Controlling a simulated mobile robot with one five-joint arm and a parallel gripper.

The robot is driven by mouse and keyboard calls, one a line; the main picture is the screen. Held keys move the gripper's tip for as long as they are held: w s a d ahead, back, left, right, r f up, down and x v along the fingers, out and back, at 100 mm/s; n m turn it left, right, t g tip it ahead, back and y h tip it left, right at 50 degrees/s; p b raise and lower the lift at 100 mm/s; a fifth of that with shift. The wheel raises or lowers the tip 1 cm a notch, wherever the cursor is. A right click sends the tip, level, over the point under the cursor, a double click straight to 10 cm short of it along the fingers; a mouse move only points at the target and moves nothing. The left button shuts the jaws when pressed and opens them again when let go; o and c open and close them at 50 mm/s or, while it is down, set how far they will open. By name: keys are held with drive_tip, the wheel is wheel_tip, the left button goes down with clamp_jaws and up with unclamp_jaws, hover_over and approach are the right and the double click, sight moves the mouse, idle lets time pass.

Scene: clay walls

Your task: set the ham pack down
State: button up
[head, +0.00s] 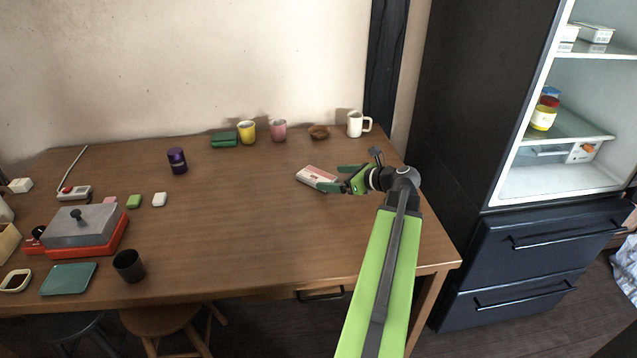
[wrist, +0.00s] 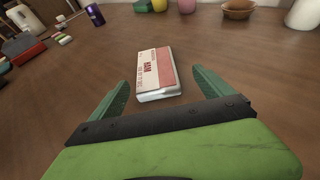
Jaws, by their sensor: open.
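The ham pack (head: 317,174) is a flat white and red box lying on the brown wooden table (head: 230,235), toward its right side. In the wrist view the ham pack (wrist: 157,72) lies flat just ahead of my gripper, with its near end between the two fingertips. My gripper (head: 340,178) is open, with its green fingers spread. It also shows in the wrist view (wrist: 160,85), where a gap is visible between each finger and the pack.
Cups, a brown bowl (head: 319,131) and a white mug (head: 357,124) stand along the back edge. A purple can (head: 177,161) stands back left. A red-based grill (head: 86,230) and small dishes fill the left end. The table's middle is clear. An open fridge (head: 550,165) stands right.

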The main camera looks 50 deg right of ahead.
sight(319, 177)
drive_tip(key=shift+a+r+b+x, duration=0.15)
drive_tip(key=shift+b+x, duration=0.1)
drive_tip(key=shift+x, duration=0.65)
drive_tip(key=shift+a+r+b+x, duration=0.1)
drive_tip(key=shift+b+x, duration=0.15)
drive_tip(key=shift+x, duration=0.6)
drive_tip(key=shift+a+b+x, duration=0.15)
drive_tip(key=shift+b+x, duration=0.1)
drive_tip(key=shift+x, duration=0.65)
drive_tip(key=c, duration=1.6)
drive_tip(key=shift+r+p, duration=0.55)
drive_tip(key=shift+c, duration=0.2)
wheel_tip(319, 177, up, 4)
drive_tip(key=p, duration=0.4)
drive_tip(key=w+d+r+p+v, duration=0.15)
drive_tip(key=p+v, duration=0.45)
drive_tip(key=v, duration=0.6)
wheel_tip(319, 177, up, 15)
drive_tip(key=s+p, duration=0.1)
drive_tip(key=p, duration=1.4)
drive_tip(key=shift+s+d, duration=0.3)
drive_tip(key=shift+d, duration=0.1)
